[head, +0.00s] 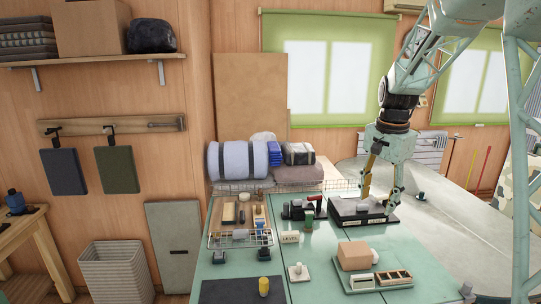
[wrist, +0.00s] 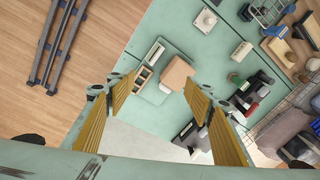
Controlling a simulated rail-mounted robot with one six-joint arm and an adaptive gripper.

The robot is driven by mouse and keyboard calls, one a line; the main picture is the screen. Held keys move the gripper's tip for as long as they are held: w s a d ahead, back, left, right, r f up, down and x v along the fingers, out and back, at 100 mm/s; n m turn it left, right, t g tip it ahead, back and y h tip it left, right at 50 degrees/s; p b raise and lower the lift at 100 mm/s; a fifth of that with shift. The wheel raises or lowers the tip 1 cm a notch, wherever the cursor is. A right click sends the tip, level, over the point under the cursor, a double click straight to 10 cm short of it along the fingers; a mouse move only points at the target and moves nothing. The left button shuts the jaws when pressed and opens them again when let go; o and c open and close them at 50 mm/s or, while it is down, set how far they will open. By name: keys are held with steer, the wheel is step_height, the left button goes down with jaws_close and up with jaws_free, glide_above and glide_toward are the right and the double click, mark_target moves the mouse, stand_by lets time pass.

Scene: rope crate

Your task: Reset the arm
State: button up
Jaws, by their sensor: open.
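My gripper (head: 382,190) hangs from the arm on the right side of the head view, over the back right of the green table (head: 330,242). Its fingers point down, close above a dark flat box with a pale label (head: 362,211). In the wrist view my gripper (wrist: 155,100) shows two yellow-padded fingers spread wide apart. Nothing is between the pads. The fingers frame the green table top and a grey floor area further below.
A tan block (head: 354,256) and a slotted tray (head: 393,278) stand at the front right. A wire basket (head: 240,240) stands left, with a dark mat (head: 243,291) in front. A yellow cylinder (head: 264,286) stands on the mat. Bedding rolls (head: 238,160) lie behind.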

steer(key=s+a+r+n, duration=0.2)
steer(key=s+a+r, duration=0.15)
steer(key=s, duration=0.45)
steer(key=s+a+r+n+t+b, duration=0.15)
steer(key=s+r, duration=0.25)
steer(key=s, duration=0.4)
steer(key=s+a+r+n, duration=0.2)
steer(key=s+a+r, duration=0.15)
steer(key=s, duration=0.45)
steer(key=s+a+f+n, duration=0.1)
steer(key=s+n, duration=0.1)
steer(key=s, duration=0.6)
steer(key=s+a+f+n+t, duration=0.1)
steer(key=s+n, duration=0.1)
steer(key=s, duration=0.7)
steer(key=s+a+f+n, duration=0.1)
steer(key=s+a+n, duration=0.1)
steer(key=s, duration=0.6)
steer(key=shift+s+b, duration=0.15)
steer(key=shift+b, duration=0.2)
